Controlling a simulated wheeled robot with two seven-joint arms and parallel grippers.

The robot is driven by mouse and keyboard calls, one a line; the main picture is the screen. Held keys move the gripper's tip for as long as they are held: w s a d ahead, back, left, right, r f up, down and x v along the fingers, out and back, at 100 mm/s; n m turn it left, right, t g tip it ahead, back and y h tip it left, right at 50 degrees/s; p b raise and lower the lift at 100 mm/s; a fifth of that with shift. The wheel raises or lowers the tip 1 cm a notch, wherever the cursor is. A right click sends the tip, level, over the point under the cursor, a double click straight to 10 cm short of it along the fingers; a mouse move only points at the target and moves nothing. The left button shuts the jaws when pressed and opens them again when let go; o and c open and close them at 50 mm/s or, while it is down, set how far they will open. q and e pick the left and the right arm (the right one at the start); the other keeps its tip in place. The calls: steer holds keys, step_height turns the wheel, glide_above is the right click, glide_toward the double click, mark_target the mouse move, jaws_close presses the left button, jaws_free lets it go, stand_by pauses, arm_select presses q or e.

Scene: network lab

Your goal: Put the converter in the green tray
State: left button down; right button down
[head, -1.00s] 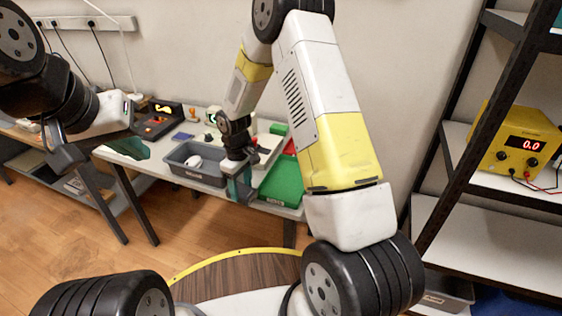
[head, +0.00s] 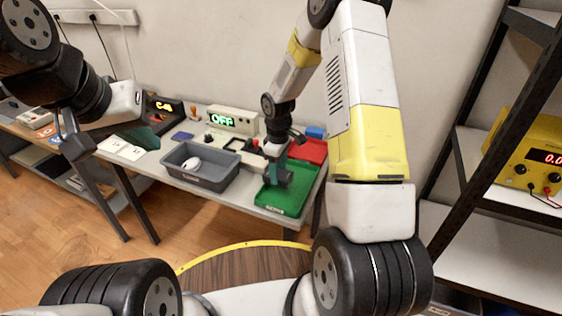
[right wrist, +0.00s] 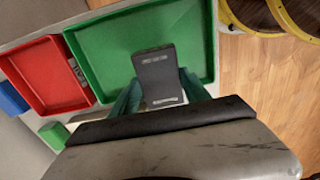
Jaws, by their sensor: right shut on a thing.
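The converter (right wrist: 157,75), a dark grey box with a pale label end, is held between the teal fingers of my right gripper (right wrist: 155,95). In the right wrist view it appears over the green tray (right wrist: 110,50); whether it touches the tray floor cannot be told. In the head view my right gripper (head: 276,175) points down over the left part of the green tray (head: 290,205), and its arm hides part of the scene. My left gripper (head: 108,142) has its fingers apart near the table's left part, with nothing visible between them.
A red tray (head: 312,150) adjoins the green tray at the back, with a blue box (head: 315,132) behind. A grey bin (head: 205,178) holding a white object stands to the left. A device with a green display (head: 222,119) is behind it. A shelf rack (head: 450,180) stands right.

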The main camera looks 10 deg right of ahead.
mark_target(289, 172)
steer(key=d, duration=0.3)
steer(key=shift+d+f, duration=0.1)
steer(key=shift+f, duration=0.05)
steer(key=shift+d+f, duration=0.2)
steer(key=shift+f, duration=1.55)
steer(key=shift+f, duration=0.1)
steer(key=c, duration=0.5)
jaws_free()
